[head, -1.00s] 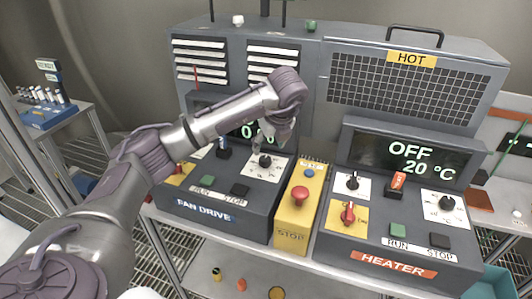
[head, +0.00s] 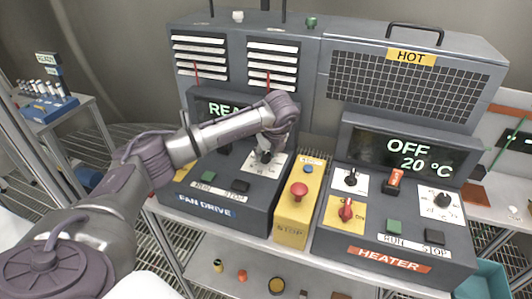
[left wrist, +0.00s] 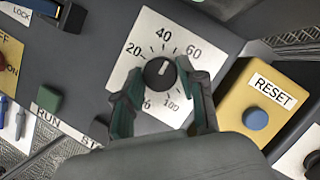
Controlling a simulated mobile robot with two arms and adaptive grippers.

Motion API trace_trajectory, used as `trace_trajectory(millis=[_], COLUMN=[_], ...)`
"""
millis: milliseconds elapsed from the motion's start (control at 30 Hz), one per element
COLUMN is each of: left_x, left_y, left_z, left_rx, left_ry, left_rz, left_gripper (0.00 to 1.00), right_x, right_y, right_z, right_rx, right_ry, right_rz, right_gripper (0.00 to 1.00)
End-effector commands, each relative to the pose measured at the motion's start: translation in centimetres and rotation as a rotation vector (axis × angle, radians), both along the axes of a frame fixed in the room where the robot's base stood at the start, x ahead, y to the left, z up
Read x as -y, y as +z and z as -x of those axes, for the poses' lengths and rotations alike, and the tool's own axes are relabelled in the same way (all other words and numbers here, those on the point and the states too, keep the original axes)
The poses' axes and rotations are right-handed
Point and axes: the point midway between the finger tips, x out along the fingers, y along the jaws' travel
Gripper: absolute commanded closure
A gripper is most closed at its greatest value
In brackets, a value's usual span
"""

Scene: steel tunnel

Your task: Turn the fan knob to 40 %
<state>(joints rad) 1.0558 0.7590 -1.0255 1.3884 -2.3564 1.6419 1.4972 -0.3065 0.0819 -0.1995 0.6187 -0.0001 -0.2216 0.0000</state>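The fan knob (left wrist: 160,73) is a round black knob with a white mark on a white dial plate (left wrist: 150,38) marked 20, 40, 60 and 100. Its white mark points roughly upward in the left wrist view, toward the 40 side; the exact value is hard to tell. My left gripper (left wrist: 160,68) is open, with its two green-grey fingers on either side of the knob. I cannot tell whether they touch it. In the head view my left gripper (head: 266,150) hangs over the fan dial (head: 262,168) and hides part of it. My right gripper is not in view.
A yellow reset box (left wrist: 240,95) with a blue button (left wrist: 255,118) and a red stop button (head: 299,190) stands close right. The heater panel (head: 395,215) is further right. RUN (head: 208,177) and STOP buttons lie left.

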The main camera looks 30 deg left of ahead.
Motion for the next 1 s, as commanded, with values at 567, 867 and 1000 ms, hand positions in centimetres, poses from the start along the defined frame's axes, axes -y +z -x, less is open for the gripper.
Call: trace_trajectory(millis=[567,867,1000], left_x=[-0.1,-0.3,-0.4], left_y=[-0.3,-0.5,-0.5], left_z=[0.1,0.2,0.2], left_rx=[0.002,0.004,0.004], left_ry=[-0.1,-0.345,-0.477], left_rz=[0.0,-0.002,-0.001], left_gripper=[0.95,0.95,0.95], right_x=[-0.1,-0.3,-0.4], right_y=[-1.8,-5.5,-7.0], right_z=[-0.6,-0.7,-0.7], right_rx=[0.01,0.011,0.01], right_ry=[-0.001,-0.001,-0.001], right_rz=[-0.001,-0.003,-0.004], right_gripper=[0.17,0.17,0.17])
